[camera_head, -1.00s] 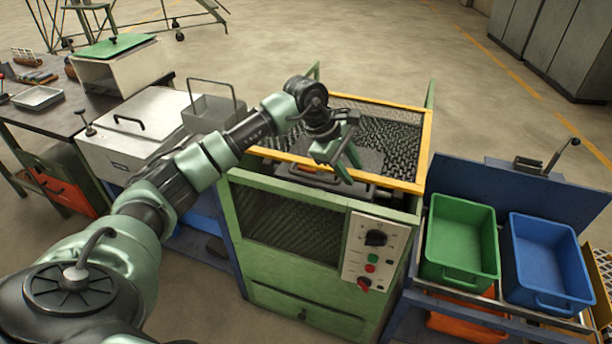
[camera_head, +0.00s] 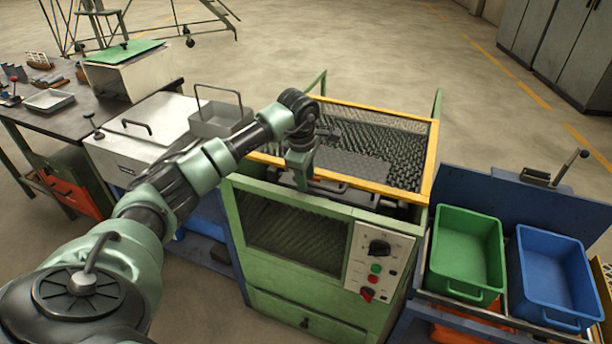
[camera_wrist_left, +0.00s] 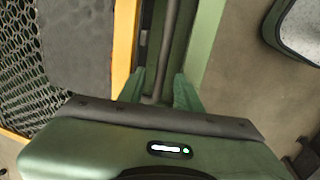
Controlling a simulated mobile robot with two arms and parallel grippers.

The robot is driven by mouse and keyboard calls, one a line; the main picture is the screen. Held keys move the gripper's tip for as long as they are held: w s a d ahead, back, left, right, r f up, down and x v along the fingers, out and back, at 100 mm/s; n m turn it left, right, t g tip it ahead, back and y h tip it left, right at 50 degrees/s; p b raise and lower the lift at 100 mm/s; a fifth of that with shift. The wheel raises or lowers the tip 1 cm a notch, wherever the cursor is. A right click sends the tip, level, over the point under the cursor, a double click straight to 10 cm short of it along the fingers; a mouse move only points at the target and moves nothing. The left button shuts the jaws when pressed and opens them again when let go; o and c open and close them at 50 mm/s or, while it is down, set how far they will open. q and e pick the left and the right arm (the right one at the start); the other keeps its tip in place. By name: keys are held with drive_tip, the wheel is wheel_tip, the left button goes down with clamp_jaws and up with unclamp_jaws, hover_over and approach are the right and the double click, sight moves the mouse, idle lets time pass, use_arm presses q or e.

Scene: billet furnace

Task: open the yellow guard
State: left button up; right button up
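The yellow guard (camera_head: 349,184) is a yellow frame with dark mesh, lying flat across the top of the green machine (camera_head: 262,287). My left gripper (camera_head: 303,183) points down at the guard's front edge, left of its middle. In the left wrist view my gripper (camera_wrist_left: 158,90) has its two green fingers apart. A grey bar (camera_wrist_left: 168,45) runs into the gap between them, beside the guard's yellow edge (camera_wrist_left: 123,45). I cannot tell whether the fingers touch the bar. The fingertips are partly hidden in the head view. My right gripper is not in view.
A control panel (camera_head: 377,260) with a knob and buttons is on the machine's front right. A green bin (camera_head: 467,290) and a blue bin (camera_head: 550,318) stand to the right. A grey box (camera_head: 140,134) and a wire-handled basket (camera_head: 220,121) stand to the left.

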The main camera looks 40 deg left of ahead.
use_arm(q)
clamp_jaws()
idle(1.4)
